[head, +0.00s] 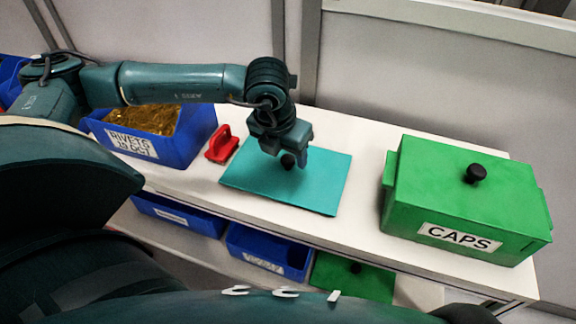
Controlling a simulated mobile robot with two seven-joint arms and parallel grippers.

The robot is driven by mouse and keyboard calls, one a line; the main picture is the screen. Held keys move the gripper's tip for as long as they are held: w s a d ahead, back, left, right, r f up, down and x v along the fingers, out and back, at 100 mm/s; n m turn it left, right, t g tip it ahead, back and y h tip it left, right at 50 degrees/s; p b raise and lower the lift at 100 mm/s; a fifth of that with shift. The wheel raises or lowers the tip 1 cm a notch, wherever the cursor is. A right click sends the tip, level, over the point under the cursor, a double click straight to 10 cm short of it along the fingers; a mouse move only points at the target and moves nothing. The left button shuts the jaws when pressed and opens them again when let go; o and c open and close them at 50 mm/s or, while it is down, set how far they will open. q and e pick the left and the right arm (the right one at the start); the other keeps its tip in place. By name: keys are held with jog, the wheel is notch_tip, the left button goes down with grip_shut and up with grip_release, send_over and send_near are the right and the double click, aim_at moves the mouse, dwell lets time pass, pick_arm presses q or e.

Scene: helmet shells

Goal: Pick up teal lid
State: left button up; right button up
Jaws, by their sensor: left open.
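The teal lid (316,187) lies flat on the white bench top, between a red object and the green CAPS box. Its small dark round knob (288,161) stands up near the lid's middle. My left gripper (285,154) reaches down over the lid with its fingers open, one on each side of the knob or very near it. I cannot tell whether the fingers touch the knob. The gripper and wrist hide part of the lid's back edge. My right gripper is not in view.
A blue bin (187,137) of brass-coloured rivets stands at left, beside a red handled object (221,144). The green CAPS box (462,200) with a black knob stands at right. Blue bins (268,253) and a green lid (352,279) sit on the shelf below.

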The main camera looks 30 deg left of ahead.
pick_arm(q)
jog(key=shift+w+f, duration=0.15)
jog(key=shift+f, duration=0.35)
jog(key=c, duration=1.1)
jog(key=shift+r, duration=0.1)
